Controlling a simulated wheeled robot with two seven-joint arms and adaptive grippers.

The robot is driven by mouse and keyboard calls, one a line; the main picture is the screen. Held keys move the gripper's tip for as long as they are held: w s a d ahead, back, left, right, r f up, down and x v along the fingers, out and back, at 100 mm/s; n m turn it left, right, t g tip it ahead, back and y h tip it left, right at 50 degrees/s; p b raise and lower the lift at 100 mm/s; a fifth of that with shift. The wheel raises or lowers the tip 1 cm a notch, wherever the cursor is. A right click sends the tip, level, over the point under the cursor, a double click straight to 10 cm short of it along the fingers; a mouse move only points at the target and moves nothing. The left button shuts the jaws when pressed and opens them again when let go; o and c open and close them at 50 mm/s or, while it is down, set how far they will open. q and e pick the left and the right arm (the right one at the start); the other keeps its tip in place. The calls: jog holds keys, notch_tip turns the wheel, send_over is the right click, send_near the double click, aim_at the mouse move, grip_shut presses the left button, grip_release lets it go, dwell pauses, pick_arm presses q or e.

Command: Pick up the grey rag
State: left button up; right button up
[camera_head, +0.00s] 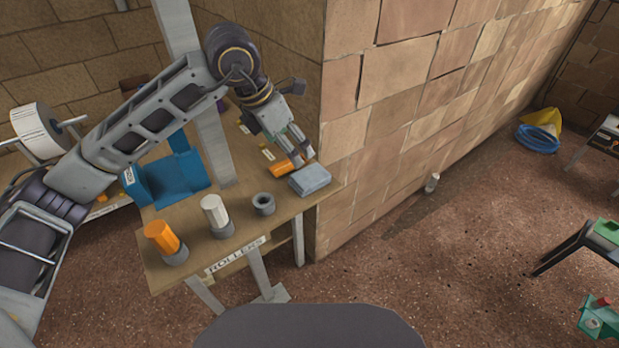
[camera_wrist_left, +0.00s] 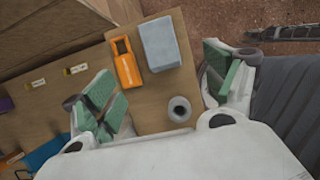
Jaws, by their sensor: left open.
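The grey rag (camera_head: 310,180) is a folded, pale blue-grey block lying near the right end of the wooden table (camera_head: 190,221). It also shows in the left wrist view (camera_wrist_left: 160,44), beside an orange piece. My left gripper (camera_head: 300,158) is just behind and above the rag, its fingers spread and empty. In the left wrist view its green-padded fingers (camera_wrist_left: 165,92) stand wide apart, with the rag beyond and between them. The rag appears untouched. My right gripper is not in view.
An orange piece (camera_head: 285,166) lies close beside the rag. A grey ring (camera_head: 264,204), a white roller (camera_head: 215,212) and an orange roller (camera_head: 162,238) stand along the table's front. A blue holder (camera_head: 168,180) is at left. A brick wall (camera_head: 400,110) rises close on the right.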

pick_arm(q)
send_over(309, 176)
jog(key=s+a, duration=0.1)
jog(key=a, duration=0.1)
jog(key=f, duration=0.7)
jog(key=shift+s+f, duration=0.1)
jog(key=shift+s, duration=0.1)
jog(key=shift+w+d+f, duration=0.1)
jog(key=shift+f, duration=0.3)
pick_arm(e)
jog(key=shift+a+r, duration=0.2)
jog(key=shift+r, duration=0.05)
